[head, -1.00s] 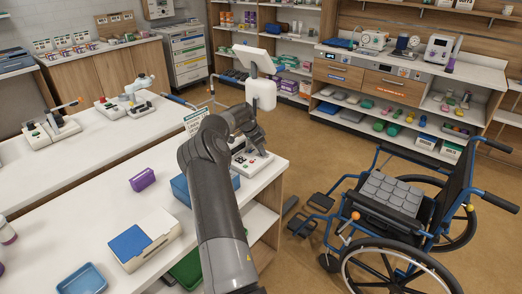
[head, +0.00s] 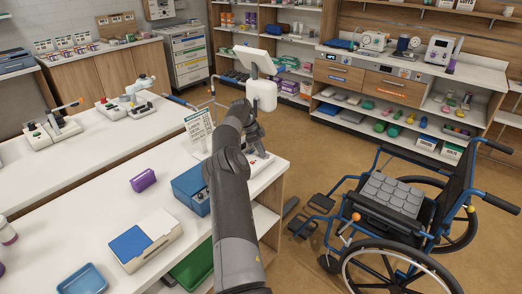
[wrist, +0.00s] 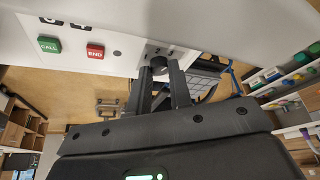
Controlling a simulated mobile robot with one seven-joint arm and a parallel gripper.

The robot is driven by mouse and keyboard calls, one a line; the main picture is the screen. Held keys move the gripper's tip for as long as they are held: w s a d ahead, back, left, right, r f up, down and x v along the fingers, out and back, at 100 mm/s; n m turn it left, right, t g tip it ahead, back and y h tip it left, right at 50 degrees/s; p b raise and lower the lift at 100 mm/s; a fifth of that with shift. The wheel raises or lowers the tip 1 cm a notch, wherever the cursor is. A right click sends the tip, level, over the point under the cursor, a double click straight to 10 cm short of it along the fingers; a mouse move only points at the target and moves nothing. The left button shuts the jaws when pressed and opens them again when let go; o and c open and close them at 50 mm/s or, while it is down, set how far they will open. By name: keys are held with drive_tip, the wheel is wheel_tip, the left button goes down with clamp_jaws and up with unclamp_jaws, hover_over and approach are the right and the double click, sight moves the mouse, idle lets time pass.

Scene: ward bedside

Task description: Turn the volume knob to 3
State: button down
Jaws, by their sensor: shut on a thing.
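The volume knob (wrist: 159,62) is a small dark round knob on a pale panel (wrist: 120,66) in the wrist view. My gripper (wrist: 160,72) has its two dark fingers closed on either side of it. Small marks show on the panel by the knob; the setting cannot be read. A green CALL button (wrist: 49,46) and a red END button (wrist: 95,51) sit left of the knob.
A blue box (head: 188,190), a purple box (head: 143,180) and a printed card (head: 199,127) are on the white counter (head: 90,225) left of my arm. A wheelchair (head: 400,205) stands on the right. Open floor lies beyond the counter's end.

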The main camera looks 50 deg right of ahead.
idle(0.3)
drive_tip(key=c, duration=1.3)
unclamp_jaws()
drive_tip(key=v, duration=0.6)
drive_tip(key=shift+w, duration=0.1)
drive_tip(key=shift+w+a+r, duration=0.1)
drive_tip(key=shift+a+r, duration=0.1)
drive_tip(key=shift+r, duration=0.45)
